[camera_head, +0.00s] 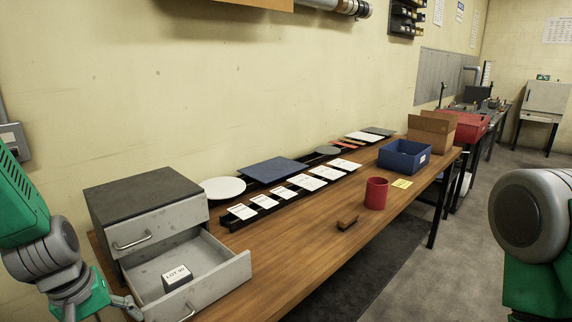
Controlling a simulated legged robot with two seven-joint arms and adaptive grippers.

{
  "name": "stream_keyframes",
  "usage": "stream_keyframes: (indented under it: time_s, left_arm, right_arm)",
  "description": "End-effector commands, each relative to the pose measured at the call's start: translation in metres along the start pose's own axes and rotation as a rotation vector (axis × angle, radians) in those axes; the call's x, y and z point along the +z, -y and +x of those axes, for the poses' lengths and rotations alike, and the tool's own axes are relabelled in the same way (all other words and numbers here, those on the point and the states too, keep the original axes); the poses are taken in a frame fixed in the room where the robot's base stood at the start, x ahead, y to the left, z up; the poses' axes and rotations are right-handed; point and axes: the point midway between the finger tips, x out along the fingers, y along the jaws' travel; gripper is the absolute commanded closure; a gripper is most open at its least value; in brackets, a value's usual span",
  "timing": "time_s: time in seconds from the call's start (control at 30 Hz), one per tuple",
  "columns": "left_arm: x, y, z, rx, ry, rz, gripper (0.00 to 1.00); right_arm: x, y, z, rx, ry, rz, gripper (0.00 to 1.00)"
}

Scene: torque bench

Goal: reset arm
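My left gripper (100,308) is at the bottom left, in front of the grey drawer cabinet (148,238). Its finger links spread apart and look open, with nothing visible between them; the lower parts are cut off by the picture's edge. My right arm (536,225) shows at the right edge, over the floor beside the bench. Its gripper is out of view. The cabinet's lower drawer (238,268) is pulled out, and a dark block labelled LOT 90 (176,277) lies inside. The upper drawer is shut.
The wooden bench (300,262) holds a red cup (376,193), a small brown block (347,222), a blue bin (404,158), a cardboard box (432,130) and a yellow note (402,183). A black rack with white cards (242,211) runs along the wall. The bench's front middle is clear.

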Motion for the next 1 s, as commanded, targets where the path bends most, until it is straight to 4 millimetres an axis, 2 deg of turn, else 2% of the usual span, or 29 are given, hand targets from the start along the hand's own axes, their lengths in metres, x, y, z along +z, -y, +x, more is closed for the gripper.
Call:
stream_keyframes:
  time_s: [0.03,0.27,0.33,0.37,0.5,0.6,0.7,0.8,1.0]
  left_arm:
    - [0.007,0.008,0.014,-0.026,0.000,0.027,0.22]
    - [0.041,0.048,0.083,-0.142,-0.020,0.210,0.22]
    - [0.059,0.064,0.111,-0.177,-0.017,0.296,0.22]
    - [0.069,0.072,0.124,-0.190,-0.014,0.340,0.22]
    - [0.127,0.107,0.181,-0.209,0.019,0.565,0.22]
    - [0.167,0.124,0.207,-0.181,0.050,0.690,0.22]
    - [0.195,0.133,0.220,-0.147,0.072,0.764,0.22]
    - [0.209,0.137,0.224,-0.125,0.083,0.800,0.22]
    - [0.212,0.136,0.225,-0.118,0.084,0.809,0.22]
  right_arm:
    - [0.000,0.000,0.004,0.000,0.000,0.000,1.00]
    - [0.002,0.000,0.017,0.000,0.001,0.000,1.00]
    - [0.002,0.000,0.023,0.000,0.001,0.000,1.00]
    - [0.002,0.000,0.026,0.000,0.001,0.000,1.00]
    - [0.003,0.000,0.041,0.000,0.001,0.000,1.00]
    - [0.003,0.000,0.048,0.000,0.001,0.000,1.00]
    - [0.003,0.000,0.052,0.000,0.001,0.000,1.00]
    - [0.003,0.000,0.053,0.000,0.001,0.000,1.00]
    - [0.003,0.000,0.052,0.000,0.001,0.000,1.00]
